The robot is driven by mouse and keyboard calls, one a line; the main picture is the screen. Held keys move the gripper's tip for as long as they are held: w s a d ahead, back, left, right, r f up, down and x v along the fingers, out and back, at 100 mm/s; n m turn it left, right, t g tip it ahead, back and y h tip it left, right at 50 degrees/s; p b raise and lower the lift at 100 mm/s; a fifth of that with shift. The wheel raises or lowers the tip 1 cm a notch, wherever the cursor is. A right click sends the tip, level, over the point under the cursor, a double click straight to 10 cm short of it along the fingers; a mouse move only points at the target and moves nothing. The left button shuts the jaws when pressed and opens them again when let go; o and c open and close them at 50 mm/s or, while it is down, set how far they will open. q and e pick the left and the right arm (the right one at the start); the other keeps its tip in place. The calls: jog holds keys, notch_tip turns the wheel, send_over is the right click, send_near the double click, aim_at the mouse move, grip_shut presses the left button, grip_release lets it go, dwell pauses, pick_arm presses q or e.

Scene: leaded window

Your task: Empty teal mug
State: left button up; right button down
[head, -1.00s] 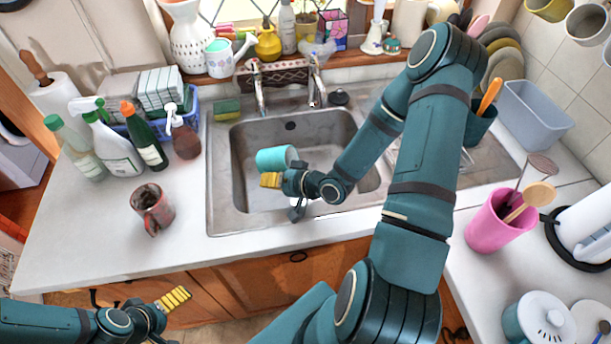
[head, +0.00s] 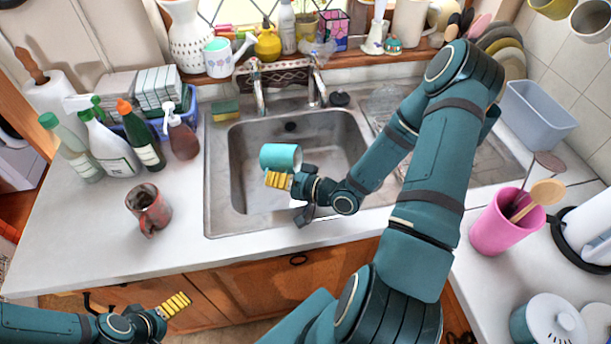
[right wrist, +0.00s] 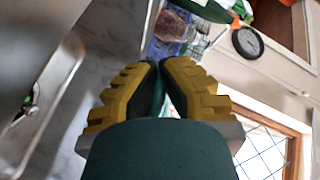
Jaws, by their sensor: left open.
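The teal mug (head: 280,157) is held sideways in the air over the left part of the sink basin (head: 335,145). Its rim appears to be at its right end; I cannot see what is inside. My right gripper (head: 278,180) is at the mug's near side, shut on it; the exact contact is hidden. My left gripper (head: 175,304) is open and empty, low in front of the counter.
The faucet (head: 259,92) rises at the sink's back. A pink utensil pot (head: 500,222) stands on the right. The front left counter is clear.

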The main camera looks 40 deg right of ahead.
jog(key=shift+s+d+r+t+y+b, duration=0.15)
jog(key=shift+s+r+t+y+b, duration=0.1)
jog(key=shift+t+y+b, duration=0.2)
jog(key=shift+s+d+r+t+y+b, duration=0.15)
jog(key=shift+t+y+b, duration=0.1)
jog(key=shift+t+b, duration=0.15)
dwell(0.5)
jog(key=shift+r, duration=0.1)
